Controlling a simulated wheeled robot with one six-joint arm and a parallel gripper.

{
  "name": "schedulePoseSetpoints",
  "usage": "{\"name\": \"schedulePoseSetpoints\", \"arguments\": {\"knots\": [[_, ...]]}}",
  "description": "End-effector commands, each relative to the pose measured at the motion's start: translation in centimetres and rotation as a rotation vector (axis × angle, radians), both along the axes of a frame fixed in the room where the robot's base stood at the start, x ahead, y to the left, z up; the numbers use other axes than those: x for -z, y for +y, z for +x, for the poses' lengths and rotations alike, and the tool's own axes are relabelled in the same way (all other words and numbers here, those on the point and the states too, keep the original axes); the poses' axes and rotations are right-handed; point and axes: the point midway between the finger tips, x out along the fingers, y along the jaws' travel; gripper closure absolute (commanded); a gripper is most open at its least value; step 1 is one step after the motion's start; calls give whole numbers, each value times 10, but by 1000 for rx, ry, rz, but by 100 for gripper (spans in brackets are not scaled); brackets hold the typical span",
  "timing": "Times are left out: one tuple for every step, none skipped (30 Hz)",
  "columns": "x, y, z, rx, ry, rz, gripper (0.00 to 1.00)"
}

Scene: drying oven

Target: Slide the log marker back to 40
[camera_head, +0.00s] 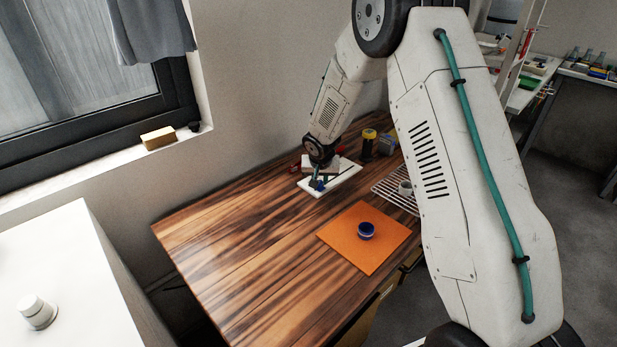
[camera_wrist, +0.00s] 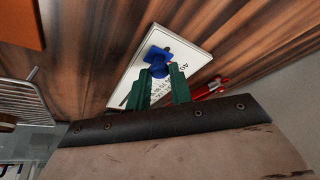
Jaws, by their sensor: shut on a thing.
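The log board (camera_head: 343,181) is a small white board lying on the wooden table near the wall. It also shows in the wrist view (camera_wrist: 193,57), with printed figures along it; a "40" is readable near its far end. The blue log marker (camera_wrist: 158,62) stands on the board towards that end, close to the "40". It shows as a small blue spot in the head view (camera_head: 319,186). My gripper (camera_wrist: 161,72) has its green fingers shut on the marker, one on each side. The fingers and wrist hide the lower part of the scale.
An orange mat (camera_head: 350,252) with a blue round container (camera_head: 366,230) lies in front of the board. A wire rack (camera_head: 392,191), a dark yellow-topped bottle (camera_head: 368,146) and red items (camera_wrist: 208,89) are close by. The left of the table (camera_head: 225,240) is clear.

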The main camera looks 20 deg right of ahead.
Motion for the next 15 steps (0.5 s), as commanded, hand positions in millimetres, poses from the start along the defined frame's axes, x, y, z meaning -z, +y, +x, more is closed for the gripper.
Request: {"name": "schedulePoseSetpoints", "arguments": {"knots": [[0, 1, -1, 1, -1, 2, 100], [0, 1, -1, 1, -1, 2, 100], [0, 1, -1, 1, -1, 2, 100], [0, 1, -2, 1, 0, 1, 100], [0, 1, -2, 1, 0, 1, 100], [0, 2, -2, 0, 1, 1, 100], [0, 3, -2, 0, 1, 1, 100], [0, 3, -2, -1, 1, 1, 100], [0, 3, -2, -1, 1, 1, 76], [0, 4, -2, -1, 2, 1, 68], [0, 4, -2, -1, 2, 1, 59], [0, 3, -2, -1, 1, 1, 58], [0, 2, -2, 0, 1, 1, 58], [0, 2, -2, 0, 1, 0, 58], [0, 1, -2, 1, 1, 1, 58]]}}
